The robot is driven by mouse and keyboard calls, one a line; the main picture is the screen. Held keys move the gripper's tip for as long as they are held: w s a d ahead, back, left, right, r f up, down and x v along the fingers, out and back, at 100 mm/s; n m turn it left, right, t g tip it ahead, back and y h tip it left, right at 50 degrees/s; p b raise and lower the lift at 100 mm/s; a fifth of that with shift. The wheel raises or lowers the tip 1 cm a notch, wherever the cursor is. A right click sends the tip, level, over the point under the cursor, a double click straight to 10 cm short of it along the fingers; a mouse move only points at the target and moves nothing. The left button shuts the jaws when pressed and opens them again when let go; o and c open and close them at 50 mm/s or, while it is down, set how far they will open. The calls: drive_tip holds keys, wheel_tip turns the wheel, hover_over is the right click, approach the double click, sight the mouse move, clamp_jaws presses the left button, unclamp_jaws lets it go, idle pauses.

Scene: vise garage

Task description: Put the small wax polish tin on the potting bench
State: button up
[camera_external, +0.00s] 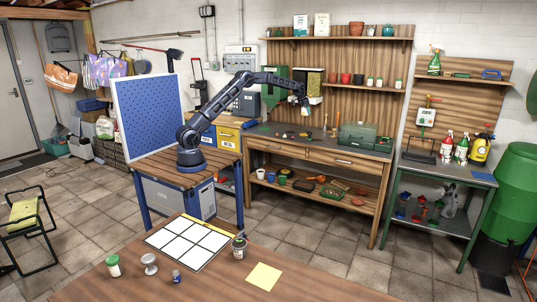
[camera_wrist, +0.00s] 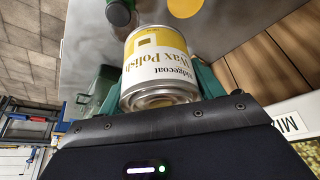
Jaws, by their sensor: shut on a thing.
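The wax polish tin (camera_wrist: 160,62), white and yellow with its label reading upside down in the wrist view, is clamped between the green fingers of my gripper (camera_wrist: 160,85). In the external view my gripper (camera_external: 304,105) is at the end of the outstretched arm, above the long wooden bench (camera_external: 300,142) with a grey top, drawers and pots, apparently the potting bench. The tin is very small there and partly hidden by the gripper. It looks clear of the bench top; the exact gap cannot be told.
A green toolbox (camera_external: 364,137) stands on the bench top's right part. Small items lie along its back, below a shelved wooden back panel (camera_external: 340,52). The bench top's front strip looks clear. A green-legged bench (camera_external: 472,176) is at right and a wooden table (camera_external: 215,275) in front.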

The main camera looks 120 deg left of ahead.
drive_tip(key=s+a, duration=0.2)
drive_tip(key=s, duration=0.2)
drive_tip(key=shift+n, duration=0.3)
drive_tip(key=f, duration=2)
drive_tip(key=shift+a, duration=0.2)
drive_tip(key=o, duration=1.2)
drive_tip(key=v, duration=1.2)
drive_tip(key=shift+w+r, duration=0.1)
drive_tip(key=shift+w, duration=0.05)
